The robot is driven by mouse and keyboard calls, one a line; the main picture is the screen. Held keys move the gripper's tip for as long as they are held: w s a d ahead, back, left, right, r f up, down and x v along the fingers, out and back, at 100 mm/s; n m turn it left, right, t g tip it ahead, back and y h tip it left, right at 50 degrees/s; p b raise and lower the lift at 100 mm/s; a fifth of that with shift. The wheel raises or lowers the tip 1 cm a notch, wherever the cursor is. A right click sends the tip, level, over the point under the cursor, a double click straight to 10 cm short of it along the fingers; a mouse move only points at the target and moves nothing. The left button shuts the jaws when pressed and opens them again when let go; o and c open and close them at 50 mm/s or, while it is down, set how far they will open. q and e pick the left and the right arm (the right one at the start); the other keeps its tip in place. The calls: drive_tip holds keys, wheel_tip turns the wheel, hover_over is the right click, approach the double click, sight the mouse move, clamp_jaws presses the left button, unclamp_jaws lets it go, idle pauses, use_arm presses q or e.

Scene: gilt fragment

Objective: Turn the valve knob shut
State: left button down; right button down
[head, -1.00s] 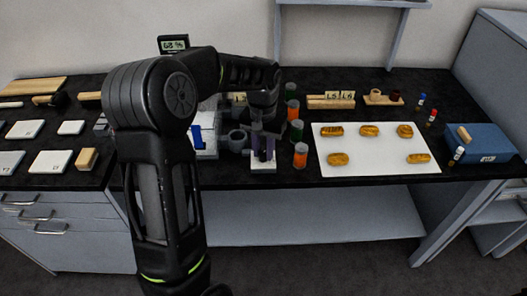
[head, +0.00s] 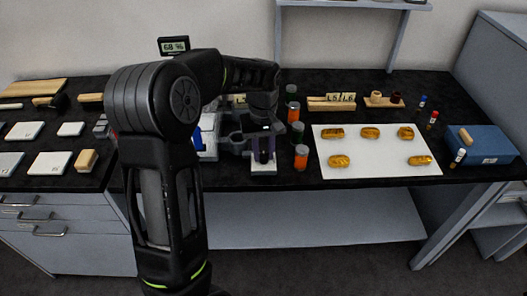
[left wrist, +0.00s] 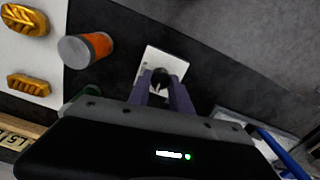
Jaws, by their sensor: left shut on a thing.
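The valve knob (left wrist: 160,76) is a small dark piece on a white square base (left wrist: 172,65) in the left wrist view. The base (head: 263,170) also shows at the bench's front edge in the head view, where the knob is mostly hidden by my fingers. My left gripper (head: 263,157) reaches down over the base from above. Its two purple-grey fingers (left wrist: 163,84) are shut on the knob, one on each side. How far the knob is turned cannot be told. My right gripper is not in view.
A white board (head: 375,166) with several gilt pieces lies further right. A small display (head: 173,46) reads 68 %. A blue box (head: 485,143) stands at the far right.

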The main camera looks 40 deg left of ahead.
sight(263, 155)
use_arm(q)
drive_tip(key=c, duration=1.2)
unclamp_jaws()
drive_tip(key=shift+o, duration=0.2)
wheel_tip(263, 155, up, 8)
drive_tip(key=shift+f+b, duration=0.1)
drive_tip(key=shift+b, duration=0.2)
